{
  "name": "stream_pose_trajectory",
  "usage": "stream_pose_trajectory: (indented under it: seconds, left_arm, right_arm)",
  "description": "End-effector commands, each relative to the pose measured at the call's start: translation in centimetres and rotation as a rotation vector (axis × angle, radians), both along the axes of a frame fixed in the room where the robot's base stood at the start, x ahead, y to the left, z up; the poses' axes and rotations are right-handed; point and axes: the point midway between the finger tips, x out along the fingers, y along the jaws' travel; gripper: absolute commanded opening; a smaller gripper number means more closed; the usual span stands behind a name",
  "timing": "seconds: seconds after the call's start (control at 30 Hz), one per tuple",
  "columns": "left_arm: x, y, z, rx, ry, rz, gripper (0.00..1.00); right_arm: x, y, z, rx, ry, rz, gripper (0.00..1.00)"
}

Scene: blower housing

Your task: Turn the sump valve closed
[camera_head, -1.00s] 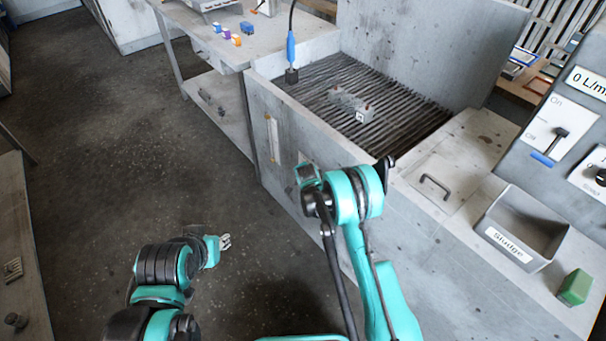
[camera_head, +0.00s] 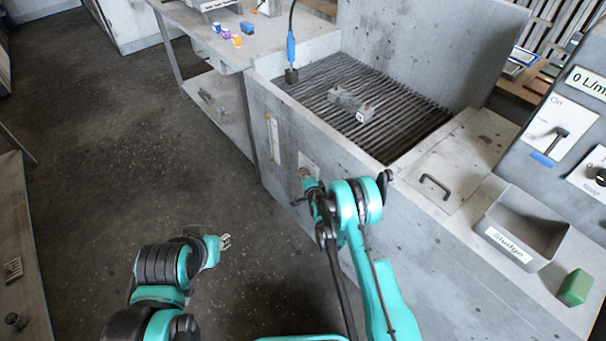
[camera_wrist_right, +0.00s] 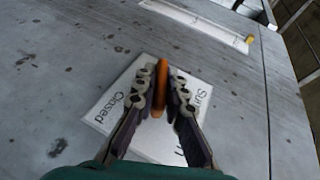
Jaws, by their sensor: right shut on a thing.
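The sump valve's orange-brown handle (camera_wrist_right: 161,92) stands out from a white label plate (camera_wrist_right: 110,100) on the tank's grey front wall. The plate reads "Closed" on the left side in the right wrist view; the other words are partly covered. My right gripper (camera_wrist_right: 165,80) is shut on the handle, with one finger on each side of it. In the head view my right gripper (camera_head: 305,179) is at the plate (camera_head: 309,163), and the handle is too small to make out there. My left gripper (camera_head: 225,241) hangs over the floor, away from the tank; its jaw opening is too small to tell.
A narrow gauge strip (camera_head: 273,139) is on the tank wall left of the plate. A sludge bin (camera_head: 520,227) and green block (camera_head: 575,287) stand at right. The floor at left is clear.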

Motion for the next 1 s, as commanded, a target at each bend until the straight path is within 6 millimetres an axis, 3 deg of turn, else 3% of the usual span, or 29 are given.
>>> stream_pose_trajectory:
  seconds: [0.53, 0.57, 0.6, 0.63, 1.0]
  left_arm:
    - [0.0, 0.0, 0.0, 0.0, 0.0, 0.0, 0.32]
    - [0.0, 0.0, 0.0, 0.0, 0.0, 0.0, 0.32]
    - [0.0, 0.0, 0.0, 0.0, 0.0, 0.0, 0.32]
    - [0.0, 0.0, 0.0, 0.0, 0.0, 0.0, 0.32]
    - [0.0, 0.0, 0.0, 0.0, 0.0, 0.0, 0.32]
  right_arm:
    - [0.0, 0.02, -0.02, 0.018, -0.022, 0.001, 0.0]
    - [0.0, 0.02, -0.02, 0.018, -0.022, 0.001, 0.19]
    - [0.0, 0.03, -0.02, 0.017, -0.023, 0.001, 0.29]
    - [0.0, 0.03, -0.02, 0.017, -0.023, 0.001, 0.32]
    - [0.03, 0.03, 0.58, 0.017, -0.023, 0.001, 0.32]
